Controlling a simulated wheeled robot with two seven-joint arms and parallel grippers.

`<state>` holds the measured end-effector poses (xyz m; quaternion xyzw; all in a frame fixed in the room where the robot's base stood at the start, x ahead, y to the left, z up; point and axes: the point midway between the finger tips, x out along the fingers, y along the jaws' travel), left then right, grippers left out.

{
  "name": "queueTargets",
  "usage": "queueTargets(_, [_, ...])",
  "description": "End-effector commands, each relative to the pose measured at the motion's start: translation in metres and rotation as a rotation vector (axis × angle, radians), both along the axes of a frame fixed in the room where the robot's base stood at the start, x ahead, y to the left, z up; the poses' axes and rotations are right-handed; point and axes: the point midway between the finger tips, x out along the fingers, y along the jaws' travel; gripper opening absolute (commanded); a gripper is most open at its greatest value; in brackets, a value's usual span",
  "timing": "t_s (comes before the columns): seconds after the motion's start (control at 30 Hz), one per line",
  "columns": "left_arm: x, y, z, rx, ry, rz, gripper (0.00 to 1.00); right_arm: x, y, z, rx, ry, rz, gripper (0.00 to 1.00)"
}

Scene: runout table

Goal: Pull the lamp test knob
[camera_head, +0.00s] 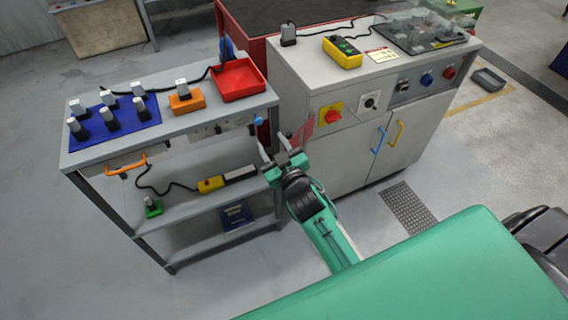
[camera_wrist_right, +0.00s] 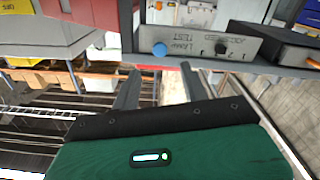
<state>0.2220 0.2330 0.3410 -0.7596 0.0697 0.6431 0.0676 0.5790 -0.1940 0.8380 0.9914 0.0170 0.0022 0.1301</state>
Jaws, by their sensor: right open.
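The lamp test knob is a small round light-blue knob (camera_head: 258,120) at the right end of the grey front panel under the tabletop of the left bench. In the right wrist view the blue knob (camera_wrist_right: 160,48) stands out from a plate with lettering that seems to read "LAMP TEST". My right gripper (camera_head: 273,144) is open and empty, just below and in front of the knob in the head view. In the right wrist view my right gripper (camera_wrist_right: 160,70) has its fingers apart, with the knob beyond the tips, roughly between them, not touching. My left gripper is not in view.
A grey cabinet (camera_head: 310,85) with switches stands close on the right.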

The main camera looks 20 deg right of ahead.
Motion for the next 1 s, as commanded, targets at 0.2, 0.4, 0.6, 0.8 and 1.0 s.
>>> queueTargets(0.2, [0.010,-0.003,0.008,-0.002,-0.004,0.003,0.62,-0.041,-0.001,-0.002,0.001,0.002,-0.001,0.45])
queueTargets(0.4, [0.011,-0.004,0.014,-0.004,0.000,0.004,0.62,-0.066,-0.002,-0.001,0.001,0.001,0.000,0.45])
queueTargets(0.6, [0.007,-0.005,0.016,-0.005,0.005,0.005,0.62,-0.075,-0.002,0.000,0.000,0.000,0.000,0.45])
queueTargets(0.8, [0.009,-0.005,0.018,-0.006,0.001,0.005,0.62,-0.076,-0.003,0.000,0.000,0.000,0.000,0.45])
queueTargets(1.0, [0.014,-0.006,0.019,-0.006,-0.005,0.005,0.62,-0.076,-0.003,0.000,0.000,0.000,0.000,0.45])
